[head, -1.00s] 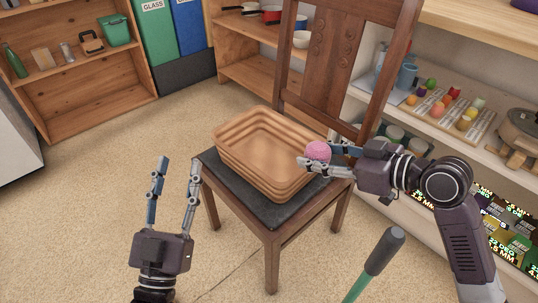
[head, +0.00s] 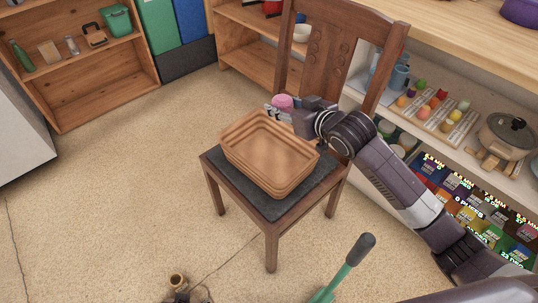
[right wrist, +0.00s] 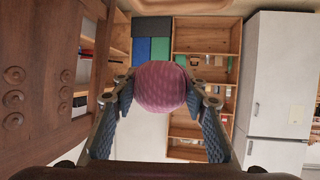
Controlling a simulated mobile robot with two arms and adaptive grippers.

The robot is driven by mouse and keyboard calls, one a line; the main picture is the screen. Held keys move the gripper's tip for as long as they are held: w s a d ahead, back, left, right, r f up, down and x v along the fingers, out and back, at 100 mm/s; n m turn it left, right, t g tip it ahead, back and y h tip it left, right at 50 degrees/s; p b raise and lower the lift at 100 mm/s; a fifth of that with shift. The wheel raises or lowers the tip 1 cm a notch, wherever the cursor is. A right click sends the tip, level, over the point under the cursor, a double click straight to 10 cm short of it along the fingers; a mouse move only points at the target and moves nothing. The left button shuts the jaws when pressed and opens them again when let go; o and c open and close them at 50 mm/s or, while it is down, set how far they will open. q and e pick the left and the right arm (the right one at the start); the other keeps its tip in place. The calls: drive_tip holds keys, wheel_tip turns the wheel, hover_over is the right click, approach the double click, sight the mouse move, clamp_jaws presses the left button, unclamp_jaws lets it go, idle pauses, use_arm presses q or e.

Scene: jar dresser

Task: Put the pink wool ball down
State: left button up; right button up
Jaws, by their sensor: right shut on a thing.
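The pink wool ball (head: 283,101) is held in my right gripper (head: 279,110) near the far rim of the tan basket (head: 292,187), in front of the chair's backrest. I cannot tell from the head view how high it is above the basket. In the right wrist view the ball (right wrist: 160,86) sits between the two fingers, which press on its sides. The basket stands on the dark seat of the wooden chair (head: 270,236) and its visible inside looks empty. My left gripper does not show clearly.
The chair's tall backrest (head: 330,60) rises right behind the ball. To the right, a shelf (head: 420,128) holds paints and a pot (head: 508,135). Open floor (head: 110,190) lies to the left.

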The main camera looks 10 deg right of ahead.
drive_tip(key=shift+w+a+r, duration=0.25)
drive_tip(key=shift+w+r, duration=0.1)
drive_tip(key=shift+r, duration=0.15)
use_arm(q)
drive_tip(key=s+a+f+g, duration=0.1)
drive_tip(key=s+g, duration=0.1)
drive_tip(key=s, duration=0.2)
use_arm(e)
drive_tip(key=shift+f, duration=0.25)
drive_tip(key=shift+f+b, duration=2.3)
drive_tip(key=shift+f, duration=7.1)
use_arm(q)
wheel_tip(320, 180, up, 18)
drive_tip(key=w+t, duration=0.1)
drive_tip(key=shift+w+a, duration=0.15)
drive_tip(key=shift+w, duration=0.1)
use_arm(e)
drive_tip(key=shift+f, duration=0.4)
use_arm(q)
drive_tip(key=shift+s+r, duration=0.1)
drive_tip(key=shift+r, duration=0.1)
use_arm(e)
drive_tip(key=shift+f, duration=0.3)
